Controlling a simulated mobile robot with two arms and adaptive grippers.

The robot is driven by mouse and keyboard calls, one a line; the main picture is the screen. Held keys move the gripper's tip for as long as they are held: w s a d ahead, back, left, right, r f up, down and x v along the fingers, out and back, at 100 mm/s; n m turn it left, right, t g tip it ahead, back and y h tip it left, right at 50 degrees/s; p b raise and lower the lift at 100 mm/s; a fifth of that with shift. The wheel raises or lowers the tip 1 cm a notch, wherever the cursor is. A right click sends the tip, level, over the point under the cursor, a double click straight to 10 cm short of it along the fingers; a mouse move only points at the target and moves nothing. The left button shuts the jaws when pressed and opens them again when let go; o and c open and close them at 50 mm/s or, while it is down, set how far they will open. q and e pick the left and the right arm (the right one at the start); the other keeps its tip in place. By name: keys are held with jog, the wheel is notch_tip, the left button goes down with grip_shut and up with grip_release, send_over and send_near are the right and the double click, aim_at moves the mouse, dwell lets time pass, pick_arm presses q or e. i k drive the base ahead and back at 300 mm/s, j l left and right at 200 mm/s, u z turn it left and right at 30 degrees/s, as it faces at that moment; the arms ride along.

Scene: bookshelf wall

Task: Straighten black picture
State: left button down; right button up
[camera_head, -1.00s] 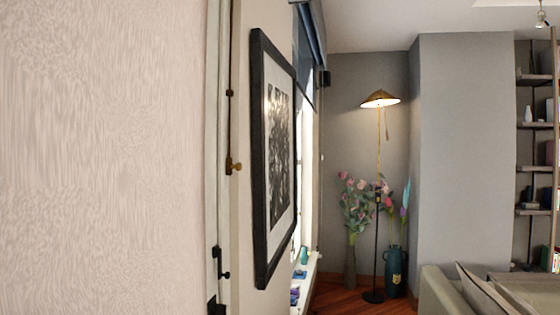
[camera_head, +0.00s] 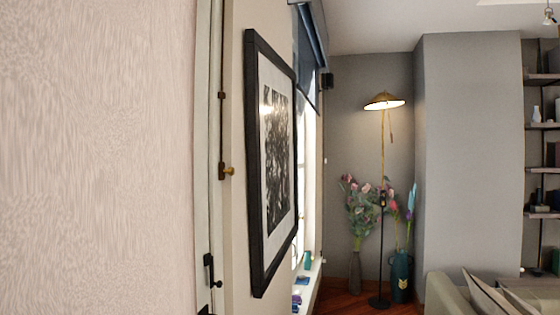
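The black picture (camera_head: 272,158) hangs on the wall left of the window, seen at a steep angle. It has a thick black frame, a pale mat and a dark black-and-white print. From this angle I cannot tell exactly how far it is tilted. Neither of my grippers shows in the head view.
A pale wall (camera_head: 95,160) fills the left side up close, with a door edge and latch (camera_head: 210,272) beside it. A floor lamp (camera_head: 382,104), flower vases (camera_head: 400,276), a sofa (camera_head: 448,296) and shelves (camera_head: 541,172) stand farther back. Some wooden floor (camera_head: 345,300) is bare.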

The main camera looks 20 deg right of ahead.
aim_at(272, 111)
jog(key=z, duration=0.7)
